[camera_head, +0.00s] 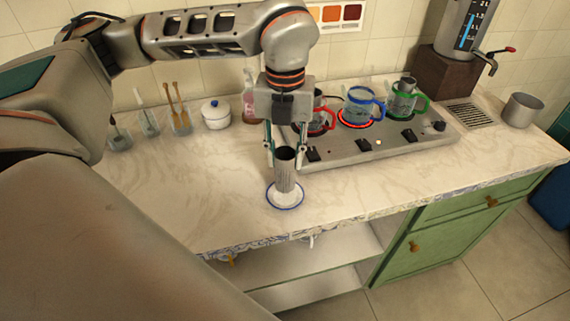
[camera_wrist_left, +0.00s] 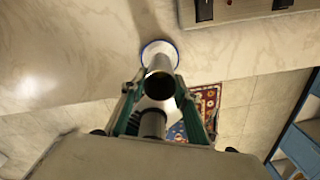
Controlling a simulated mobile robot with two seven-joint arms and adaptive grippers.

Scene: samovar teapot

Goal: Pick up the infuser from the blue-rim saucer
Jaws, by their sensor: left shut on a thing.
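The infuser (camera_head: 285,172) is a grey metal cylinder, upright, with its dark open top facing up. It is directly over the white blue-rim saucer (camera_head: 285,206) near the counter's front edge; I cannot tell whether its bottom touches the saucer. My left gripper (camera_head: 286,160) comes down from above, with its green-sided fingers shut on the infuser. In the left wrist view the infuser (camera_wrist_left: 160,86) shows between the fingers of the left gripper (camera_wrist_left: 160,98), with the saucer (camera_wrist_left: 159,43) beyond it. My right gripper is not in view.
A stove (camera_head: 350,146) with a blue-handled glass pot (camera_head: 361,105) and a green-handled one (camera_head: 402,104) stands behind to the right. A white sugar bowl (camera_head: 216,116) and utensil holders line the back wall. A samovar (camera_head: 462,30) and metal cup (camera_head: 523,109) are far right. The counter's left is clear.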

